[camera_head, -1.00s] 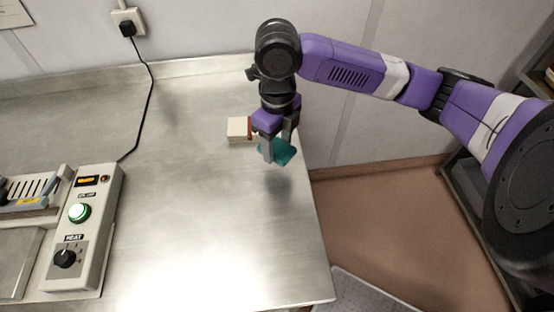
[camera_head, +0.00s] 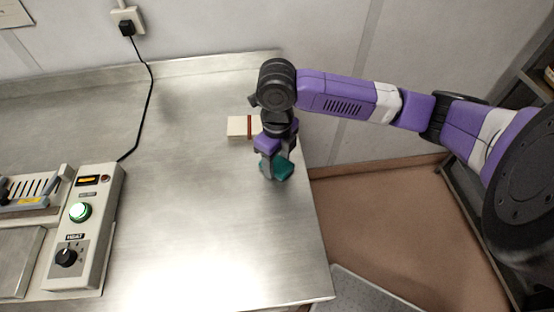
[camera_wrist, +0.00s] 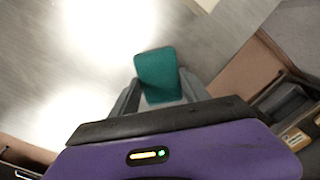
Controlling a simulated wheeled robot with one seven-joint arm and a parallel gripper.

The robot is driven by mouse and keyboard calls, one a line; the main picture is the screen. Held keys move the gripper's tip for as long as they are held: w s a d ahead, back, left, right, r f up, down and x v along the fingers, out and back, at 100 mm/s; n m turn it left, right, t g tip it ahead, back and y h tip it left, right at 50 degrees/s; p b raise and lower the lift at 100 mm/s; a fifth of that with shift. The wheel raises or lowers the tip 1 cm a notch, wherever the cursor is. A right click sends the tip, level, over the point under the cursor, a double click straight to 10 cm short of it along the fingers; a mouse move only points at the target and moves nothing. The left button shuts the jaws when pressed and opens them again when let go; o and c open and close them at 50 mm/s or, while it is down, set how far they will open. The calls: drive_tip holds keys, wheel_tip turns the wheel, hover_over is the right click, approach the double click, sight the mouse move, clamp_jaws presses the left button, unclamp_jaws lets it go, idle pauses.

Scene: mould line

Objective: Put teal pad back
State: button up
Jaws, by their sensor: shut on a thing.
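The teal pad (camera_head: 282,168) is between the fingers of my gripper (camera_head: 273,168) near the right edge of the steel table. My gripper points down and is shut on the pad. The pad is low, at or just above the tabletop; I cannot tell if it touches. In the wrist view the teal pad (camera_wrist: 157,74) shows between the two grey fingers of my gripper (camera_wrist: 158,92), its far end sticking out past them. Part of the pad is hidden by the fingers.
A cream block with a red band (camera_head: 240,127) lies just behind and left of my gripper. A machine with a green lit button and a heat knob (camera_head: 82,235) stands at the left. The middle of the steel table (camera_head: 190,210) is clear. Its right edge drops to the floor.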

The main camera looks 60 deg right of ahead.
drive_tip(key=o, duration=1.4)
drive_tip(key=shift+o, duration=0.2)
